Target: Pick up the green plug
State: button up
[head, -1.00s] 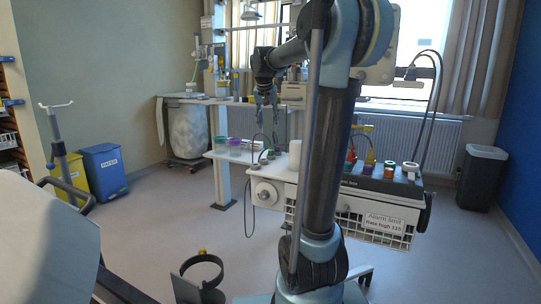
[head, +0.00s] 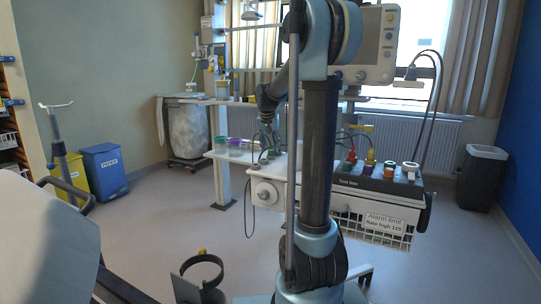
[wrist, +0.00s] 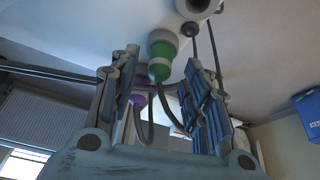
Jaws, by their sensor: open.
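The green plug (wrist: 160,58) shows in the wrist view, with a grey collar and a dark cable curving from it. It appears between the two fingers of my gripper (wrist: 162,66), which are open with a gap on each side of it. I cannot tell how far it lies beyond the fingertips. In the head view my gripper (head: 269,145) is low over the left part of the white worktop (head: 283,165). The plug is too small and too covered there to make out clearly.
A purple part (wrist: 139,100) and another grey-collared piece (wrist: 192,28) are close by in the wrist view. A test box (head: 370,182) with several coloured connectors stands right, behind my arm.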

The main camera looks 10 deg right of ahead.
jog(key=shift+w+d+f, duration=0.1)
jog(key=shift+w+f, duration=0.1)
jog(key=shift+f, duration=0.35)
jog(key=c, duration=1)
